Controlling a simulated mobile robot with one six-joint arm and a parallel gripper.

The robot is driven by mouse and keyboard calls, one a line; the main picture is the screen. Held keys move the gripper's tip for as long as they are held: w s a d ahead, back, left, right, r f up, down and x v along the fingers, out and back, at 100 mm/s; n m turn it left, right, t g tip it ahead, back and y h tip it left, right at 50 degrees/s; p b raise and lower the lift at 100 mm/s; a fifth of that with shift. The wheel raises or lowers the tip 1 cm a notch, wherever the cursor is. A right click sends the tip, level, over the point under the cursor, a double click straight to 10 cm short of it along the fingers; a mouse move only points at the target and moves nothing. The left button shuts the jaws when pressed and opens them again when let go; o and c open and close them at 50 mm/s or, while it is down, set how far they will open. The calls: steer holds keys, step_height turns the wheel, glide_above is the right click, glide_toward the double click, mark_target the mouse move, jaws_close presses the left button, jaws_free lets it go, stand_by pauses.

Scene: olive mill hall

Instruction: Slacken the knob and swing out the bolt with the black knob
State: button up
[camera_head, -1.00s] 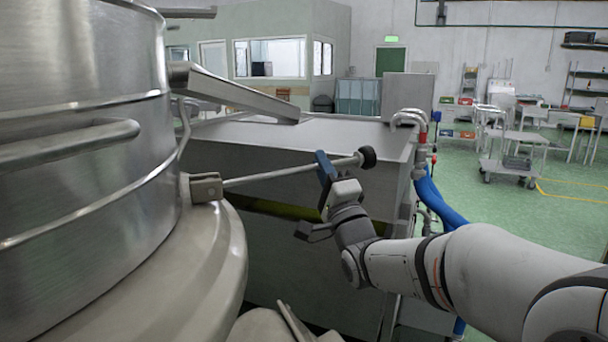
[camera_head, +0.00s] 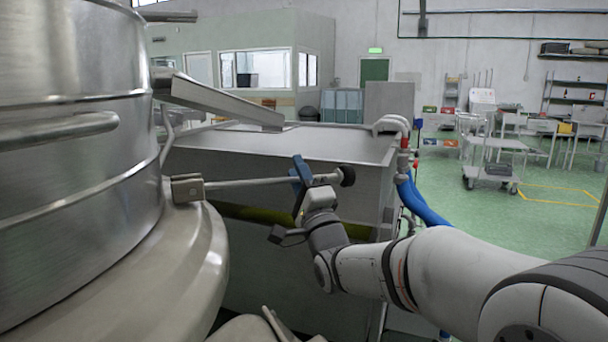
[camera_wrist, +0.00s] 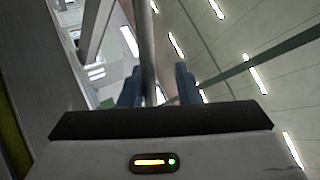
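The bolt (camera_head: 240,183) is a thin steel rod. It sticks out to the right, nearly level, from a hinge bracket (camera_head: 187,188) on the vessel's rim. The black knob (camera_head: 347,175) is at its free end, clear of the vessel. My gripper (camera_head: 300,172) is at the rod just short of the knob, with its blue fingers across it. In the wrist view the rod (camera_wrist: 147,45) passes between the two blue fingers (camera_wrist: 158,88), with a visible gap on the right side. The fingers look apart; contact on the left is unclear.
The large steel vessel (camera_head: 75,170) with its handle (camera_head: 60,130) fills the left. A steel tank (camera_head: 290,140) stands close behind the bolt and my gripper. Blue hoses (camera_head: 425,205) hang at its right corner. Open green floor with a trolley (camera_head: 490,178) lies farther right.

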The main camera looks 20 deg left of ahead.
steer(key=shift+w+d, duration=0.1)
stand_by(0.3)
steer(key=v, duration=0.8)
steer(key=shift+b, duration=0.35)
